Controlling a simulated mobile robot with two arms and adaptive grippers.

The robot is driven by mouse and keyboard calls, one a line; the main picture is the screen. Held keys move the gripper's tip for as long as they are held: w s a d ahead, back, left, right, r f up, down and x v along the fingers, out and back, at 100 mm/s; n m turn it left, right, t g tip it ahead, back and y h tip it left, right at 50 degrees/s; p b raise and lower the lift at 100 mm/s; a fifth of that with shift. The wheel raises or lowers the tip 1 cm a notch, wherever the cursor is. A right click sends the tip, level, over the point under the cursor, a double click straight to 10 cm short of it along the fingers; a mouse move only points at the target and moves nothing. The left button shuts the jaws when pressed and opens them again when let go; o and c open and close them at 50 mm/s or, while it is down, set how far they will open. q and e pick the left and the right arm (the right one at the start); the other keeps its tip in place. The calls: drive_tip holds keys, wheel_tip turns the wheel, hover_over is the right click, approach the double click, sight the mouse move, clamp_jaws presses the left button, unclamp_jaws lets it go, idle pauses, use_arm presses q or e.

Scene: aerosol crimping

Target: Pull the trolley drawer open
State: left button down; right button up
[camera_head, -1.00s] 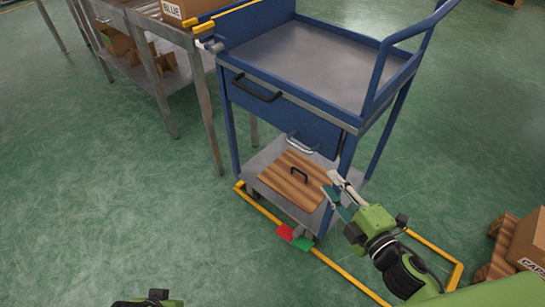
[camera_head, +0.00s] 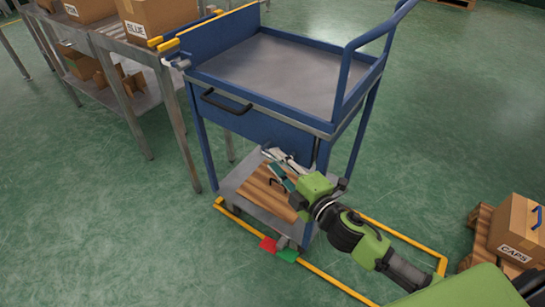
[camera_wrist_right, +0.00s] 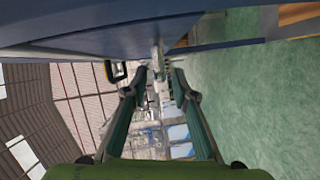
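The blue trolley (camera_head: 320,128) stands at the centre of the head view. Its drawer (camera_head: 262,122) lies under the grey top and looks flush with the frame. The drawer's black handle (camera_head: 227,102) is on the left part of its front; a dark handle (camera_wrist_right: 117,72) also shows in the right wrist view. My right gripper (camera_head: 275,163) is in front of the trolley, below and right of the handle and apart from it. My left gripper is out of view.
A yellow floor frame (camera_head: 340,285) surrounds the trolley's base. A metal table (camera_head: 165,95) with boxes stands at left. A CAPS carton (camera_head: 515,228) is at right.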

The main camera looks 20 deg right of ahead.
drive_tip(key=shift+x, duration=1)
drive_tip(key=shift+w+a, duration=0.15)
drive_tip(key=shift+w, duration=0.15)
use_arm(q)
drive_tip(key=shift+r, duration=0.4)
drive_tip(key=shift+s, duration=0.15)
use_arm(e)
clamp_jaws()
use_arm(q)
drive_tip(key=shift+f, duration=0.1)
